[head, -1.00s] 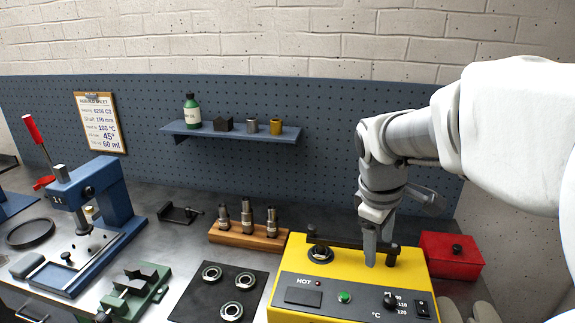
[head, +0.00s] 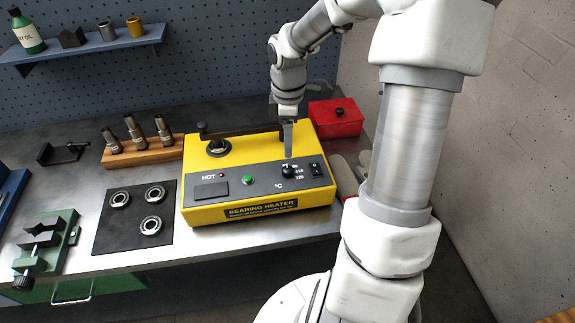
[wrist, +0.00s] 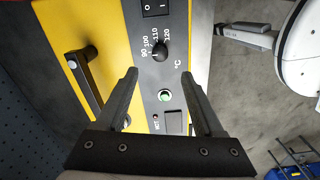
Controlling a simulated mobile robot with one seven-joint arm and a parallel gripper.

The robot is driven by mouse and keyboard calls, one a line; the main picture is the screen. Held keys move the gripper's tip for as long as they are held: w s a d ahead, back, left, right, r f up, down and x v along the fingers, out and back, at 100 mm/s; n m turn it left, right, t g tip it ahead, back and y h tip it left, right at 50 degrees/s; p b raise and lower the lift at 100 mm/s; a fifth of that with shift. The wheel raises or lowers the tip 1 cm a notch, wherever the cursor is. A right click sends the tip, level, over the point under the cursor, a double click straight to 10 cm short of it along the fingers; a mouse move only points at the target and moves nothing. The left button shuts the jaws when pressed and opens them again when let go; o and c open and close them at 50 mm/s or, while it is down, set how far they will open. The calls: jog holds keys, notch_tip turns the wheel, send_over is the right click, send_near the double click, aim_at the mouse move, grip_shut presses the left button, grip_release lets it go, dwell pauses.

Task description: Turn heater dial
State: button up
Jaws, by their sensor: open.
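The yellow bearing heater (head: 215,210) stands on the bench in the head view. Its black temperature dial (head: 288,171) is on the dark front panel, with a °C scale of 90 to 120 around it. In the wrist view the dial (wrist: 160,50) lies beyond the fingertips, between them in the picture. Its white mark seems to point near the 90 end. My gripper (head: 288,154) is above the panel, fingers pointing down. In the wrist view my gripper (wrist: 160,78) is open and empty, and no contact with the dial shows.
A green button (head: 248,180) and a rocker switch (head: 316,169) flank the dial. A black bar (head: 240,131) lies across the heater's back. A red box (head: 336,120) stands right behind it. A black mat (head: 110,235) with bearings lies left.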

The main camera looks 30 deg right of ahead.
aim_at(288, 169)
notch_tip(288, 169, down, 10)
jog(key=shift+f+b, duration=0.2)
jog(key=shift+b, duration=0.2)
grip_shut()
